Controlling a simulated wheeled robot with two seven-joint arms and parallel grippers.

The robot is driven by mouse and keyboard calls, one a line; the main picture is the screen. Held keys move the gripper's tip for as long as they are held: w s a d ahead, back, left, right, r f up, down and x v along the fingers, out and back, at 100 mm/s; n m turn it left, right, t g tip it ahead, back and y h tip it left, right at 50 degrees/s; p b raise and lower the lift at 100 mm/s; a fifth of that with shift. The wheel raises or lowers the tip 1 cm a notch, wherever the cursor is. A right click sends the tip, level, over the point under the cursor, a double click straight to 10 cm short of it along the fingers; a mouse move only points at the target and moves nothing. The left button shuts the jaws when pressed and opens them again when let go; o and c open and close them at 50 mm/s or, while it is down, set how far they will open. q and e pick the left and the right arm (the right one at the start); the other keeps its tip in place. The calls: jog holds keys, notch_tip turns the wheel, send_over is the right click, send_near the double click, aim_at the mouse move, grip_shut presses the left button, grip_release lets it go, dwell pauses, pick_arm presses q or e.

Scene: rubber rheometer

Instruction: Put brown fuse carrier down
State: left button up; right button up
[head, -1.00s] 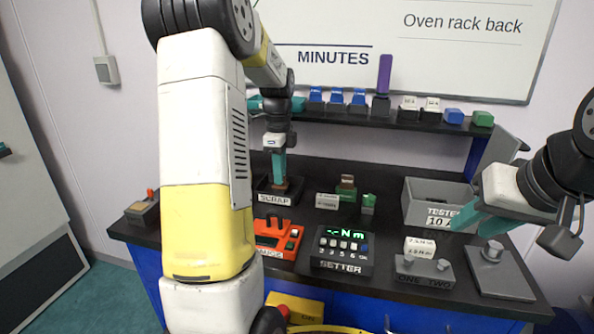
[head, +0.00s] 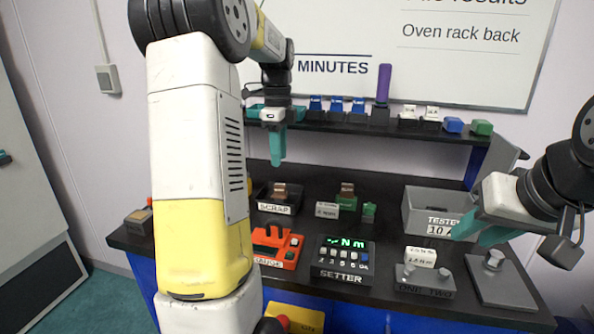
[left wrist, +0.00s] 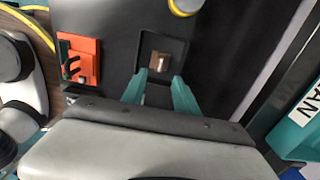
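The brown fuse carrier (head: 280,190) sits in the black tray labelled SCRAP (head: 262,196), on the worktop. It also shows in the left wrist view (left wrist: 159,63), inside the tray walls and apart from the fingers. My left gripper (head: 278,150) hangs above the tray with its teal fingers pointing down. In the left wrist view its fingers (left wrist: 160,90) stand apart with nothing between them. My right gripper (head: 482,233) is at the right, in front of the grey tester box (head: 418,212), its teal fingers apart and empty.
A green block with a brown top (head: 347,190) stands right of the tray. The red gauge (head: 276,246) and the black setter (head: 343,262) stand in front. A shelf (head: 350,127) with several coloured blocks runs along the back, close to my left gripper.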

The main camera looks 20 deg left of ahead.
pick_arm(q)
jog(key=s+d+r+n+t+h, duration=0.1)
jog(key=s+d+r+n+t, duration=0.1)
jog(key=s+d+r+n, duration=0.3)
jog(key=s+d+r+n+t, duration=0.1)
jog(key=s+d+r+n, duration=0.15)
jog(key=s, duration=0.45)
jog(key=s+d+f+n+t, duration=0.1)
jog(key=s+d+f+n, duration=0.1)
jog(key=s, duration=0.4)
jog(key=s+d+f+n+t+h, duration=0.1)
jog(key=s+d+f+n+t, duration=0.1)
jog(key=s+n, duration=0.4)
notch_tip(320, 180, down, 2)
jog(key=shift+d+n, duration=0.65)
jog(key=shift+d, duration=0.2)
jog(key=shift+d, duration=0.1)
